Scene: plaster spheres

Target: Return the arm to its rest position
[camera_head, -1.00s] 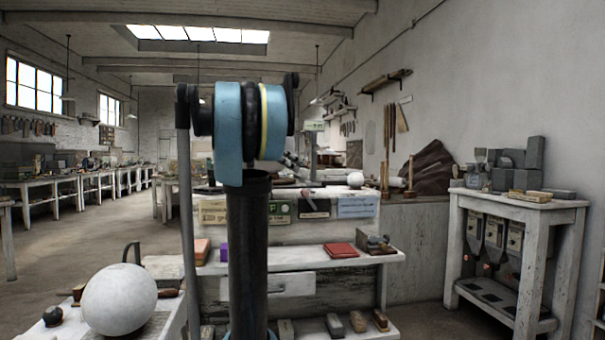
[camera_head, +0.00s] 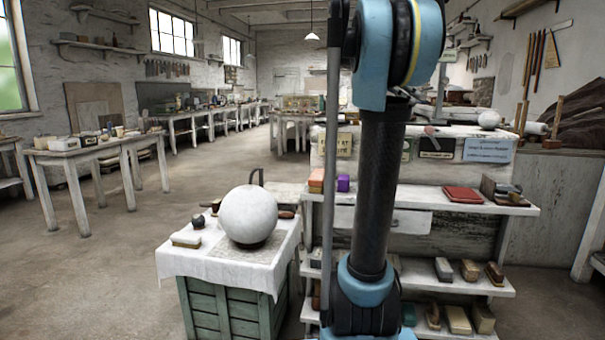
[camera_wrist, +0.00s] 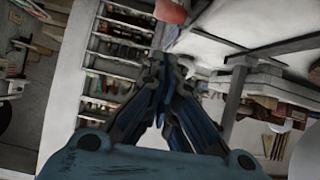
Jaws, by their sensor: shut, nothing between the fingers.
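My gripper (camera_wrist: 163,75) shows in the wrist view with its dark fingers drawn together at the tips. It is shut and holds nothing. In the head view my arm stands upright, right of the middle, with blue joints and a dark link. It hides part of the shelving unit behind it. My gripper is not visible in the head view.
A large white plaster sphere (camera_head: 248,214) rests on a cloth-covered green crate (camera_head: 216,260) left of my arm. A shelving unit (camera_head: 480,206) with blocks and boxes stands behind my arm. A small white sphere (camera_head: 489,119) sits on its top. Open floor (camera_head: 110,270) lies at left.

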